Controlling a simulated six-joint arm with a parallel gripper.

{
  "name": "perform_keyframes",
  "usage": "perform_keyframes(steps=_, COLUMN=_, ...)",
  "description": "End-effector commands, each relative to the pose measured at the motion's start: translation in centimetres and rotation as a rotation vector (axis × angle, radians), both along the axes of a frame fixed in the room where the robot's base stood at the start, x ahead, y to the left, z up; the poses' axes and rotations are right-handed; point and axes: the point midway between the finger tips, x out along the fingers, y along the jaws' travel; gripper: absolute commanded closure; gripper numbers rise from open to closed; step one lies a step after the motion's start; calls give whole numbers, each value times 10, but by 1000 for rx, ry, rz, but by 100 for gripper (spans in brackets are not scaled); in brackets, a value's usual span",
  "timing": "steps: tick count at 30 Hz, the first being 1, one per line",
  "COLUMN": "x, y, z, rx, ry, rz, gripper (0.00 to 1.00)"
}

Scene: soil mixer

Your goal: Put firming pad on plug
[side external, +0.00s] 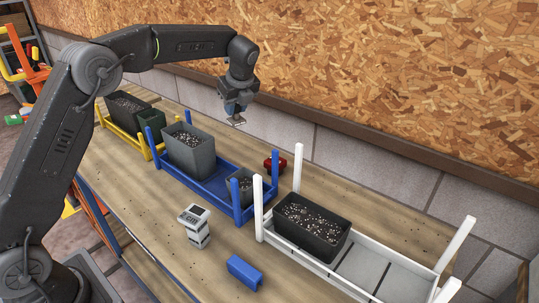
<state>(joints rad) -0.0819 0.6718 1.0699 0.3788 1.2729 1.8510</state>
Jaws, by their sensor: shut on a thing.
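My gripper (236,117) is at the top centre, pointing down in the air above and behind the blue rack. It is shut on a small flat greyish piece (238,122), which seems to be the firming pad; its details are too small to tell. I cannot tell for sure which thing is the plug. Soil fills a large grey container (187,158) and a small grey pot (240,197) in the blue rack, and a black container (316,240) in the white rack. The held piece appears apart from all of them.
The blue rack (226,178) and white rack (386,262) have upright corner posts. A yellow rack (128,137) with dark containers stands at the far left. A red object (275,162), a grey device with a display (196,222) and a blue block (244,272) are on the wooden table (150,220).

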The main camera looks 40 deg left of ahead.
Motion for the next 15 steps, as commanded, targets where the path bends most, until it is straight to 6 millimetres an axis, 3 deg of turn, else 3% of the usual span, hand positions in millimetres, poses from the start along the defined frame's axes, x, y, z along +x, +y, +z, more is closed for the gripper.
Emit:
perform_keyframes(steps=3, x=-13, y=-8, z=14, rx=1, ry=-3, rz=-68, gripper=97)
perform_keyframes(steps=6, x=-17, y=-14, z=16, rx=2, ry=0, rz=-100, gripper=97)
perform_keyframes(steps=15, x=6, y=-65, z=-18, rx=4, ry=2, rz=-111, gripper=97)
